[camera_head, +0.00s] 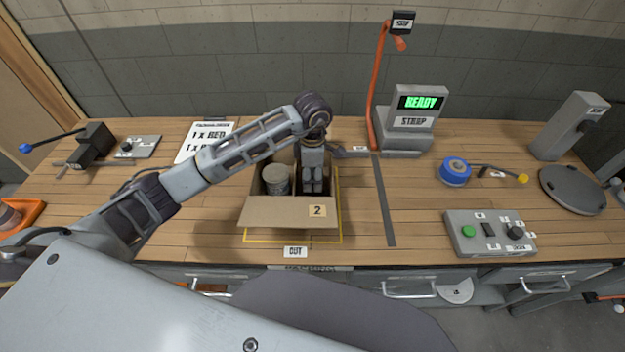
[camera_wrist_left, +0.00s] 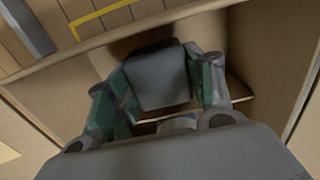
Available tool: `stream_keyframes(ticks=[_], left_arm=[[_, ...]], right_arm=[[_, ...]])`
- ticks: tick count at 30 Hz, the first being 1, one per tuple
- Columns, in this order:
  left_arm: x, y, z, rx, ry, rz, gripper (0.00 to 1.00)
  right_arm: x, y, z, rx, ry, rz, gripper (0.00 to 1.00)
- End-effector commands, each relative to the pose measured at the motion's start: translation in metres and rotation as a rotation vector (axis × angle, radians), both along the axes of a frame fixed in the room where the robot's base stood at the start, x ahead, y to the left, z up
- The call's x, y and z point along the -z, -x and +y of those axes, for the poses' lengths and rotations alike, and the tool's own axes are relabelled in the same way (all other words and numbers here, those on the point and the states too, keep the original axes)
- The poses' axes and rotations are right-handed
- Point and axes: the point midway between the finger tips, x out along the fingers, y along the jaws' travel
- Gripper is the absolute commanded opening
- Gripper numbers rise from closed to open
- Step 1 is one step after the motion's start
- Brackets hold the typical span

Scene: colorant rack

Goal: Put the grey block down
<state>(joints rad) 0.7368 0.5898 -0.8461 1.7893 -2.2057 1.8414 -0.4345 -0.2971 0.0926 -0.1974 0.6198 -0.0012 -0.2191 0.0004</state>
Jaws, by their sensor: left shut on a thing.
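The grey block (camera_wrist_left: 157,78) sits between the fingers of my left gripper (camera_wrist_left: 160,85) in the left wrist view. The gripper is shut on it, inside the cardboard box. In the head view the box (camera_head: 289,213) stands open on the bench, its front marked 2. My left gripper (camera_head: 313,180) reaches down into the box's right compartment there, and the block is hidden behind it. I cannot tell whether the block touches the box floor. A round can (camera_head: 275,178) stands in the left compartment. My right gripper is not in view.
A yellow outline (camera_head: 290,241) surrounds the box on the wooden bench. A strapping machine (camera_head: 414,115) with a READY screen stands behind to the right, with an orange arm (camera_head: 378,85). A button panel (camera_head: 490,233) and blue roll (camera_head: 454,172) lie to the right.

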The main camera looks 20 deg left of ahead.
Motion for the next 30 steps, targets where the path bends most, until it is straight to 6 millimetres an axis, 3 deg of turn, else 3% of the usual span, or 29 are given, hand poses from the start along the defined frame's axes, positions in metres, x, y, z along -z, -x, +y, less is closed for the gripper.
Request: stream_keyframes(ticks=[7, 23, 24, 28, 30], left_arm=[[0.022, 0.000, 0.000, 0.000, 0.000, 0.001, 0.40], [0.027, 0.000, 0.000, 0.000, 0.000, 0.000, 0.40], [0.027, 0.000, 0.000, 0.000, 0.001, 0.000, 0.57], [0.026, 0.000, 0.000, 0.000, 0.000, 0.000, 0.73], [0.026, 0.000, 0.000, 0.000, 0.000, 0.000, 0.74]], right_arm=[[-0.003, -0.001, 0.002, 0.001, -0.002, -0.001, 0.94], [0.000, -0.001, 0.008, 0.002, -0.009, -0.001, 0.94], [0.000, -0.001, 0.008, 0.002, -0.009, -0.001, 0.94], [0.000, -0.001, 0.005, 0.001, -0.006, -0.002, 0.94], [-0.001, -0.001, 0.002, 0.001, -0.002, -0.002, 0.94]])
